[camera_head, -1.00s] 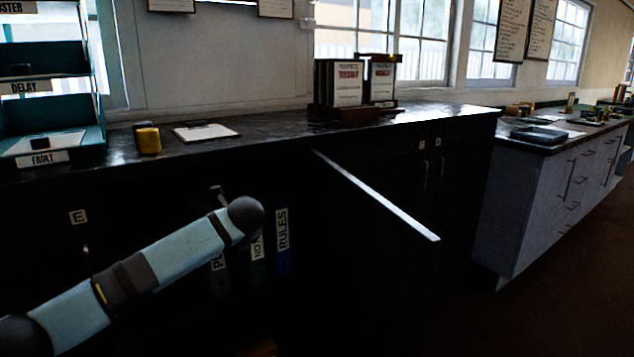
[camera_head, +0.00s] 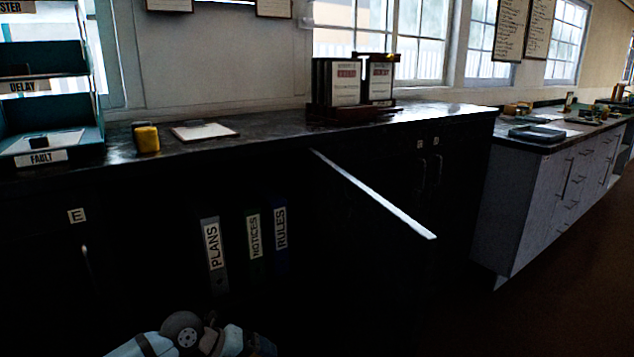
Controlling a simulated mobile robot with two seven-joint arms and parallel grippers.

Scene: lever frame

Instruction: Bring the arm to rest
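Part of one of my arms shows at the bottom left of the head view, folded low in front of the dark cabinet (camera_head: 150,190). Its rounded joint and pale links are cut off by the lower edge. No gripper fingers can be made out, so neither gripper is in view. The cabinet door (camera_head: 385,215) stands open and sticks out toward me. Inside the opening, binders marked PLANS (camera_head: 213,250), NOTICES (camera_head: 254,240) and RULES (camera_head: 281,235) stand upright.
The dark counter (camera_head: 265,138) holds a clipboard (camera_head: 203,131), a yellow-and-black object (camera_head: 146,138), a file rack (camera_head: 352,85) and a teal tray stand (camera_head: 50,80). A grey drawer unit (camera_head: 540,195) stands at the right. Open floor (camera_head: 540,310) lies in front of it.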

